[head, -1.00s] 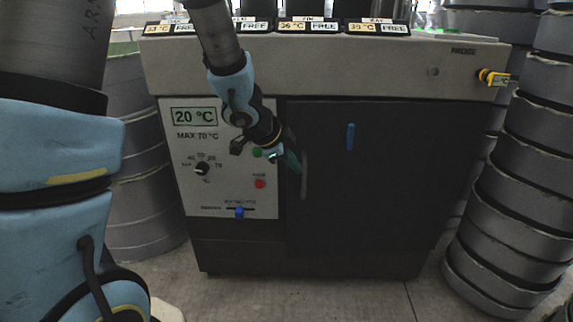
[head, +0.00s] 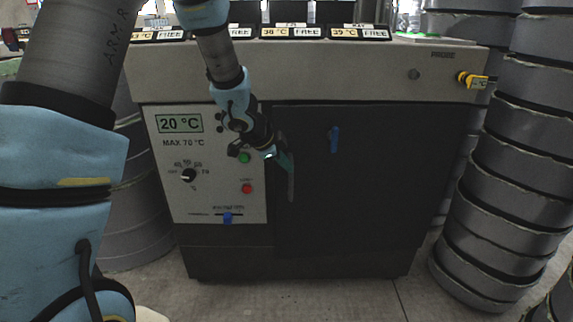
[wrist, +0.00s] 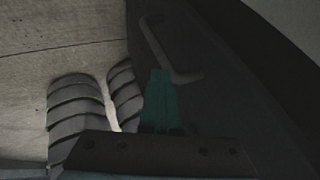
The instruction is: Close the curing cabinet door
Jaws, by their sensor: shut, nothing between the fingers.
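The curing cabinet (head: 225,262) stands in front of me, with its dark door (head: 350,200) to the right of the control panel. The door looks flush or nearly flush with the front; I cannot tell whether a small gap is left. A grey bar handle (head: 291,183) is near the door's left edge; the handle also shows in the wrist view (wrist: 160,50). My gripper (head: 285,160) is at the handle's upper part, with its green fingers (wrist: 159,98) shut and empty. The fingers are beside the handle; contact is unclear. A blue latch (head: 334,138) sits on the door's upper part.
The control panel (head: 207,165) has a dial, buttons and a blue slider (head: 227,217). A yellow probe (head: 473,80) sticks out at the upper right. Stacks of grey round moulds (head: 510,190) stand close on both sides. Bare floor shows in front.

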